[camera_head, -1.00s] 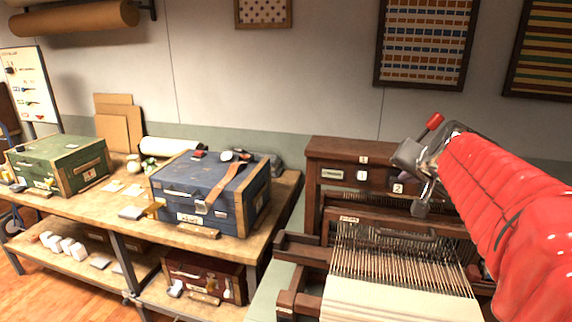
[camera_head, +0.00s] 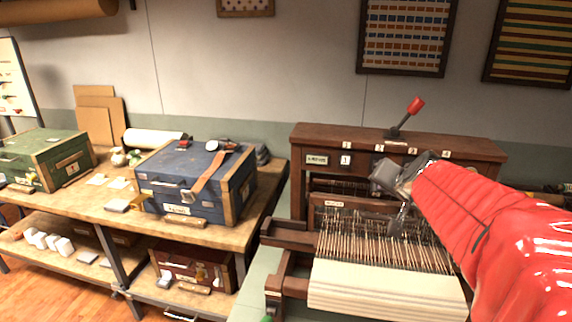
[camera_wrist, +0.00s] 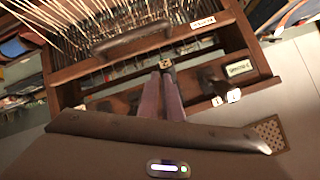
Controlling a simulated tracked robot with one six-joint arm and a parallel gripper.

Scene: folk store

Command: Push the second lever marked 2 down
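The wooden loom (camera_head: 315,148) stands at the right in the head view, with small number tags along its upper beam. A lever with a red knob (camera_head: 416,105) stands tilted up from the beam top; I cannot tell which number it belongs to. My gripper (camera_head: 388,200) is in front of the beam, below the knob, and covers the lower 2 plate there. Nothing is clearly held. Whether the fingers touch the block is unclear.
A plate marked 1 (camera_head: 346,160) sits left of my gripper. Loom threads (camera_head: 370,245) and cream cloth (camera_head: 385,290) lie below it. A workbench (camera_head: 265,196) with a blue case (camera_head: 190,185) and a green case (camera_head: 50,160) stands at the left.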

